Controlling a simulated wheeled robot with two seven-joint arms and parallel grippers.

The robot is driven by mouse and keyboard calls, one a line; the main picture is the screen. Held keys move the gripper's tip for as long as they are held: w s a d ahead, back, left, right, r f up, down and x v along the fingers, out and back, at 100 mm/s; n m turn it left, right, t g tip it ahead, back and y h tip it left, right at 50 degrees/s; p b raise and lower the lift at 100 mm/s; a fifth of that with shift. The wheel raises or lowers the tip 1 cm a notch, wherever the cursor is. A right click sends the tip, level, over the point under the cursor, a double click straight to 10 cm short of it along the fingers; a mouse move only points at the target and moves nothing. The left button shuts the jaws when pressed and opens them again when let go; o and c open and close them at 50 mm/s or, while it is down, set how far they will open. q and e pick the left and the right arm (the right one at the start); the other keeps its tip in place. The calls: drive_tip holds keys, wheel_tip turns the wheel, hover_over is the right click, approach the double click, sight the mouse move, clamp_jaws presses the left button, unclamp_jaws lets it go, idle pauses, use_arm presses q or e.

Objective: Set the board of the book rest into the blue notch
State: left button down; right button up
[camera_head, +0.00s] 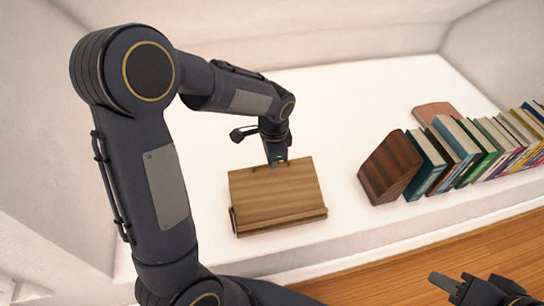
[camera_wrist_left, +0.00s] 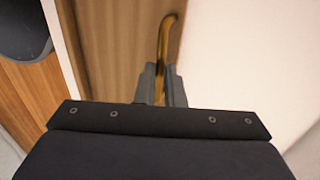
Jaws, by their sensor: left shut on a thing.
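The book rest stands on the white surface in the head view, with its wooden board (camera_head: 275,188) tilted and a ledge (camera_head: 282,222) along its front. My left gripper (camera_head: 279,161) is at the board's top edge. In the left wrist view its fingers (camera_wrist_left: 160,84) are shut on a thin golden-brown part of the board (camera_wrist_left: 124,50), whose brown face lies beside them. The blue notch is not visible in either view; the board hides what is behind it. My right gripper (camera_head: 462,284) is at the lower right edge of the head view, away from the rest; its jaw state is unclear.
A row of books (camera_head: 475,148) leans to the right, with a dark wooden bookend (camera_head: 390,167) at its near end. White surface (camera_head: 345,110) is clear between the rest and the bookend. Wooden floor (camera_head: 400,268) lies below the front edge.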

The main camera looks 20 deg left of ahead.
use_arm(q)
drive_tip(key=c, duration=1.5)
unclamp_jaws()
drive_tip(key=shift+s+d+f, duration=0.1)
drive_tip(key=shift+s+d, duration=0.05)
drive_tip(key=shift+s, duration=0.05)
wheel_tip(320, 180, up, 8)
drive_tip(key=p, duration=0.2)
drive_tip(key=shift+s+d+f+p, duration=0.1)
drive_tip(key=shift+s+d+p, duration=0.05)
drive_tip(key=shift+p, duration=0.25)
